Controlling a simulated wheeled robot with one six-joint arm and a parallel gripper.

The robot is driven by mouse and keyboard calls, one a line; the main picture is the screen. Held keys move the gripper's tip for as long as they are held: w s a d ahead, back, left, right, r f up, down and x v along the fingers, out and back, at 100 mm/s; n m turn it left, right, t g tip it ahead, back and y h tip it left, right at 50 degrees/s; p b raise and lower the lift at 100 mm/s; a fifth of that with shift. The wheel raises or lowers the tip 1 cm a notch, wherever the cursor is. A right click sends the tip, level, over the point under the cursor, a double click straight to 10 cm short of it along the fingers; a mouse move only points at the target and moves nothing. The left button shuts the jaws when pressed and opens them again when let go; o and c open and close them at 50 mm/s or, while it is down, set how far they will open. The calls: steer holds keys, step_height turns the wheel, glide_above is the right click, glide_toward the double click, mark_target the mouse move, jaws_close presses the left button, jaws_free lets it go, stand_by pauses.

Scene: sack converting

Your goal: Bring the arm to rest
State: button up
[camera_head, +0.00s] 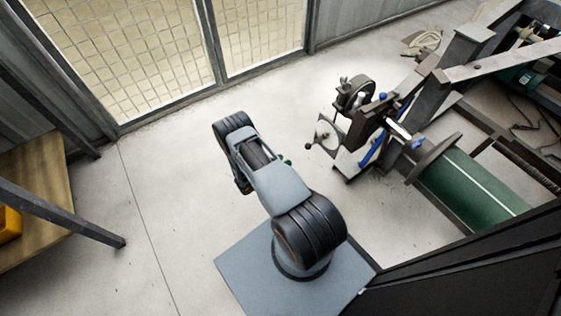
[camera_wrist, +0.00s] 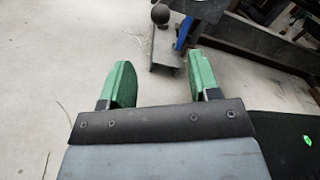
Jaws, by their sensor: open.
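My gripper (camera_wrist: 162,78) shows in the wrist view with its two green fingers spread apart. The gap between them is empty, with bare floor beyond. In the head view my arm is folded above its grey base plate. Most of my gripper is hidden behind the arm there, and only a small green bit shows at the arm's right side. Nothing is held.
A mesh fence (camera_head: 135,50) runs along the back. A wooden table (camera_head: 38,190) is at the left. Pale floor between them is clear.

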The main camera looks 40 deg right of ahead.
steer(key=shift+a, duration=0.5)
steer(key=a+r+m+g+y+p, duration=0.2)
steer(key=r+m+y+p, duration=0.35)
steer(key=r, duration=1.25)
steer(key=a+r+m+g+y+p, duration=0.25)
steer(key=r+m+p, duration=0.55)
steer(key=r, duration=1)
steer(key=s+a+r+m+t+y+p, duration=0.3)
steer(key=a+r+p, duration=0.2)
steer(key=r, duration=0.6)
steer(key=s+a+r+m+t+y+p, duration=0.3)
steer(key=a+r+p, duration=0.2)
steer(key=r, duration=0.7)
steer(key=s+a+r+m+t+y+p, duration=0.3)
steer(key=r+p, duration=0.5)
steer(key=r, duration=0.4)
steer(key=shift+a+y, duration=0.5)
steer(key=shift+a, duration=0.65)
